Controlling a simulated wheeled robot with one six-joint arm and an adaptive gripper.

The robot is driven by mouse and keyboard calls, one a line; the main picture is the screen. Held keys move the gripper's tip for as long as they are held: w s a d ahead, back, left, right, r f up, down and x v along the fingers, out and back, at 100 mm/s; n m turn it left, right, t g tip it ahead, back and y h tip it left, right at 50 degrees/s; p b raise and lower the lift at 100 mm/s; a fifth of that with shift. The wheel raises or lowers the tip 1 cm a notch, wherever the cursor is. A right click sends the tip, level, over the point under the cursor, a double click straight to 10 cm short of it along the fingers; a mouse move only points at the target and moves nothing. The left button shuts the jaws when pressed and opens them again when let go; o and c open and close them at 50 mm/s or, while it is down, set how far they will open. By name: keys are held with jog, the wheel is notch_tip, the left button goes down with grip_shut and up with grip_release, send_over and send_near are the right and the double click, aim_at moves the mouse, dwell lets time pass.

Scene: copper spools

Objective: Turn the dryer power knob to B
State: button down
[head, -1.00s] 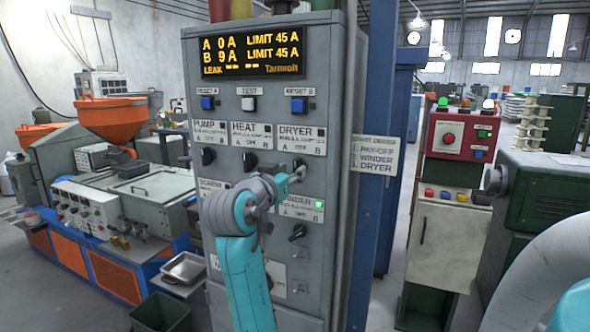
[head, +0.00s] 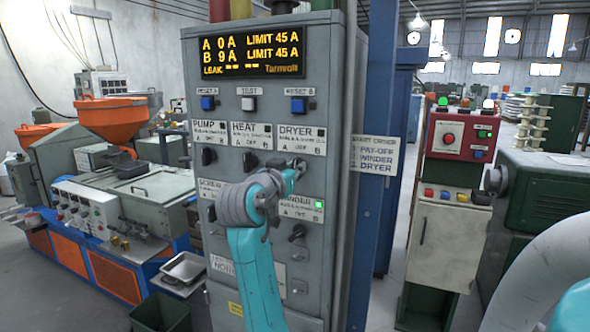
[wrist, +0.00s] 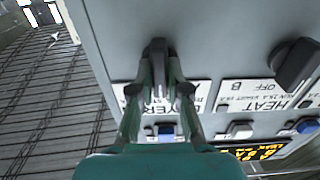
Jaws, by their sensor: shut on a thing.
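The grey switch panel (head: 335,70) stands in front of me. Its DRYER label (head: 302,140) is at the right of the upper row of labels, with A, OFF and B marks. My gripper (head: 298,167) is at the knob below that label. In the wrist view, my gripper (wrist: 158,85) is shut on the dark dryer knob (wrist: 158,48), with a finger on each side. The dryer label (wrist: 190,92) is partly hidden behind the fingers. Which mark the knob points to cannot be told. The display (head: 252,57) reads A 0 A and B 9 A, limit 45 A each.
The HEAT knob (head: 250,161) is close left of my gripper, and the PUMP knob (head: 209,156) is farther left. A sign (head: 377,155) on the panel's right side lists pay-off, winder, dryer.

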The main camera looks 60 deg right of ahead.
jog(key=m, duration=0.4)
jog(key=shift+s, duration=0.1)
jog(key=shift+s+f+m, duration=0.1)
jog(key=shift+m, duration=2.3)
jog(key=c, duration=1.1)
grip_release()
jog(key=shift+c, duration=0.2)
jog(key=shift+a, duration=0.15)
jog(key=a, duration=1.1)
jog(key=shift+s+a, duration=0.35)
jog(key=shift+s, duration=0.1)
